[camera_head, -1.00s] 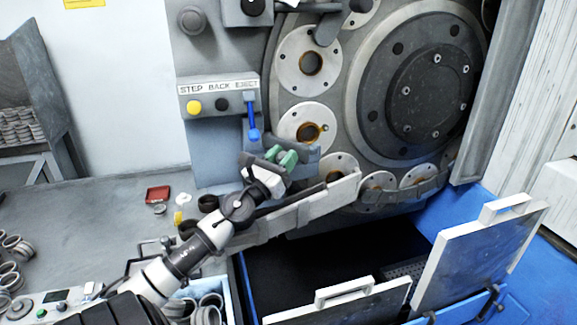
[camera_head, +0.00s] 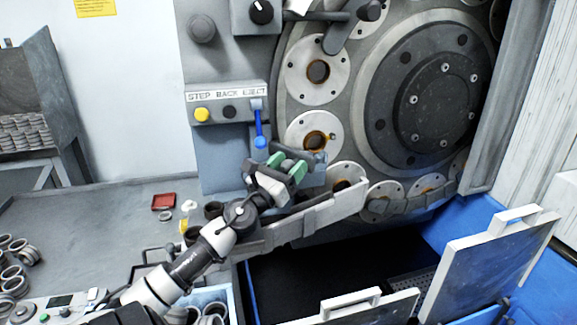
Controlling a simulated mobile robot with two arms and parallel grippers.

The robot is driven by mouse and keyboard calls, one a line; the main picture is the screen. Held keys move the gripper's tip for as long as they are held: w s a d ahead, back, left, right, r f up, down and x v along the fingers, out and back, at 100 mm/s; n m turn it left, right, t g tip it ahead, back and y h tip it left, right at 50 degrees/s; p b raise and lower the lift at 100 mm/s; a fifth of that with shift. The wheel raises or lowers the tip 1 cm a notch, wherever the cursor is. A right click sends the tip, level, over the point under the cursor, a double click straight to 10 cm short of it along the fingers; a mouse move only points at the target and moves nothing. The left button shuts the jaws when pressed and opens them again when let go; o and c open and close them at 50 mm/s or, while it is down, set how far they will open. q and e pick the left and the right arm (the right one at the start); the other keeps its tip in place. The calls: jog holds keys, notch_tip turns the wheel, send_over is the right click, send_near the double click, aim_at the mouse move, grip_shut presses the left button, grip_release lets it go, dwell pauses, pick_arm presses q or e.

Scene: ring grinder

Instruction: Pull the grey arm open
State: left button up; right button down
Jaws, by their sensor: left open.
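The grey arm (camera_head: 310,220) is a long flat bar that runs up to the right across the lower front of the round ring plate (camera_head: 290,115). My left gripper (camera_head: 287,168) has green finger pads and is open. It is above the left part of the bar, just below the blue lever (camera_head: 260,130). A dark grey part lies around and behind its fingertips, and I cannot tell whether they touch it. My left wrist hides part of the bar's left end. My right gripper is not in view.
The control box (camera_head: 228,104) with yellow and black buttons is above left. White-handled panels (camera_head: 490,262) stand open at lower right beside a dark opening (camera_head: 310,275). Loose rings (camera_head: 12,265) and a small red tray (camera_head: 163,201) are on the grey table at left.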

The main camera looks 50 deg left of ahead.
pick_arm(q)
jog(key=b+v, duration=0.2)
jog(key=v, duration=0.5)
jog(key=shift+s+f, duration=0.15)
jog(key=shift+s, duration=0.1)
